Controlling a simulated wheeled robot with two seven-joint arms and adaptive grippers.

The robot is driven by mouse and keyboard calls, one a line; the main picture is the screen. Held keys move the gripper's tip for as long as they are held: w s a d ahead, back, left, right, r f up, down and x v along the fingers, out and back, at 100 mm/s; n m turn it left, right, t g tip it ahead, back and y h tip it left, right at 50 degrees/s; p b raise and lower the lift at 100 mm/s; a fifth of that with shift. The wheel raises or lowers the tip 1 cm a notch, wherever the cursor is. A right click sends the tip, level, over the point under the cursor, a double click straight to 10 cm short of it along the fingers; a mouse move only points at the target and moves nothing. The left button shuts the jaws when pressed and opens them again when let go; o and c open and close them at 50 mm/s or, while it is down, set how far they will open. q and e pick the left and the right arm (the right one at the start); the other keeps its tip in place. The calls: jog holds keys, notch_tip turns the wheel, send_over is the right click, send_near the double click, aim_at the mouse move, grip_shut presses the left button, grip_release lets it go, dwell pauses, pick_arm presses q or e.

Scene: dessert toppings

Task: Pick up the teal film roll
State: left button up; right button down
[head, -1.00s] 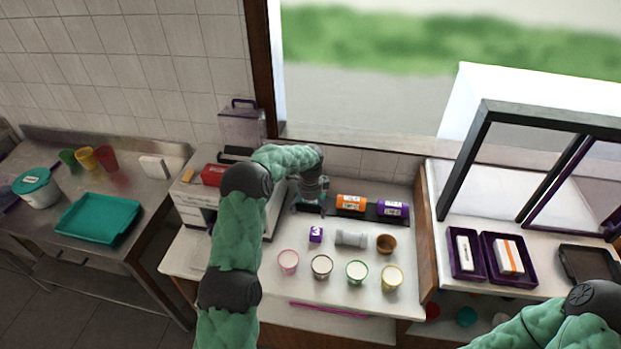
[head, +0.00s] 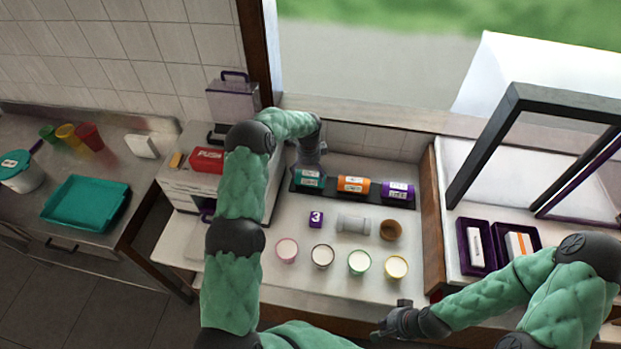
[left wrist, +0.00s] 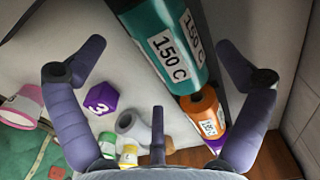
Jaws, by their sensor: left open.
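The teal film roll (head: 311,180) lies at the left end of a dark rack, with a white label. It also shows large in the left wrist view (left wrist: 163,38), marked "150 C". My left gripper (head: 309,165) is just above and behind it in the head view. In the left wrist view my left gripper (left wrist: 160,48) is open, with a finger to each side of the roll and a gap on both sides. My right gripper (head: 390,322) is low at the counter's front, away from the roll; its finger gap is unclear.
An orange roll (head: 353,185) and a purple roll (head: 397,191) lie right of the teal one on the rack (head: 334,190). In front are a purple number cube (head: 316,219), a grey cylinder (head: 353,224), a brown cup (head: 391,230) and several white-filled cups.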

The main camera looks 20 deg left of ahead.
aim_at(309, 176)
pick_arm(q)
notch_tip(309, 176, down, 5)
jog(key=shift+f, duration=0.1)
jog(key=shift+s, duration=0.1)
jog(key=c, duration=1.2)
